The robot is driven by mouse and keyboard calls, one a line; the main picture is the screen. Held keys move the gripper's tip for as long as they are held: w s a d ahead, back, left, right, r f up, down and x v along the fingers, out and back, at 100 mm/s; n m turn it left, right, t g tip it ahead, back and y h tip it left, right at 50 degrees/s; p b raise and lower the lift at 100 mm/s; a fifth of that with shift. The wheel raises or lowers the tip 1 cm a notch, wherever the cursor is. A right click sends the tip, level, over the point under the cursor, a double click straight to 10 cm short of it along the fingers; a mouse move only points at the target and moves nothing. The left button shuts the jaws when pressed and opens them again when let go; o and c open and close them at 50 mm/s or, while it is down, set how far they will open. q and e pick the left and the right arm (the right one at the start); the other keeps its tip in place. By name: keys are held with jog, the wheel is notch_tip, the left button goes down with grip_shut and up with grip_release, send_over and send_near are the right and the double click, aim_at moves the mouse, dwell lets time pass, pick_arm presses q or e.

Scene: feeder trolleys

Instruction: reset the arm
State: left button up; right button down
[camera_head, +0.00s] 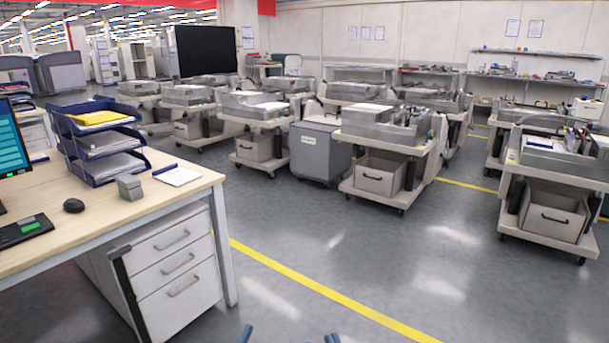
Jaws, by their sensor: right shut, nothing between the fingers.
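The blue tips of my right gripper (332,338) just show at the bottom edge, right of the middle. They are close together with nothing between them, so the gripper is shut and empty. A blue tip of my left gripper (245,334) shows at the bottom edge to its left; too little of it is in view to tell open from shut. Both are over bare floor, apart from the furniture. The rest of both arms is out of view.
A desk (190,198) with a blue letter tray (75,150) and drawer cabinet (180,262) stands at the left. Several feeder trolleys (370,192) and a grey bin (320,158) stand ahead. The grey floor (430,255) with its yellow line (310,283) is clear between.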

pick_arm(q)
jog(key=s+a+f+g+y+p, duration=0.35)
jog(key=f+g+p, duration=0.35)
jog(key=g+p, duration=0.4)
pick_arm(e)
jog(key=s+d+f+g+h, duration=0.35)
jog(key=f+g, duration=0.35)
jog(key=g, duration=0.3)
pick_arm(q)
jog(key=s+a+f+g+y+p, duration=0.1)
jog(key=s+a+g+p, duration=0.1)
jog(key=s, duration=0.5)
jog(key=s+a+f+g+p, duration=0.1)
jog(key=s+a+g+p, duration=0.1)
jog(key=s+g+p, duration=0.3)
jog(key=shift+s+a+f+n+y+p, duration=0.35)
jog(key=shift+s+a+n+p, duration=0.05)
jog(key=shift+s+p, duration=0.7)
pick_arm(e)
jog(key=s+d+f+g+h, duration=0.1)
jog(key=s+d+g, duration=0.1)
jog(key=s+g, duration=0.2)
jog(key=s+d+f+g, duration=0.1)
jog(key=s+g, duration=0.3)
jog(key=s, duration=0.6)
jog(key=shift+d+f+m+h, duration=0.35)
jog(key=shift+d+m, duration=0.05)
jog(key=shift+d, duration=0.5)
jog(key=shift+s, duration=0.1)
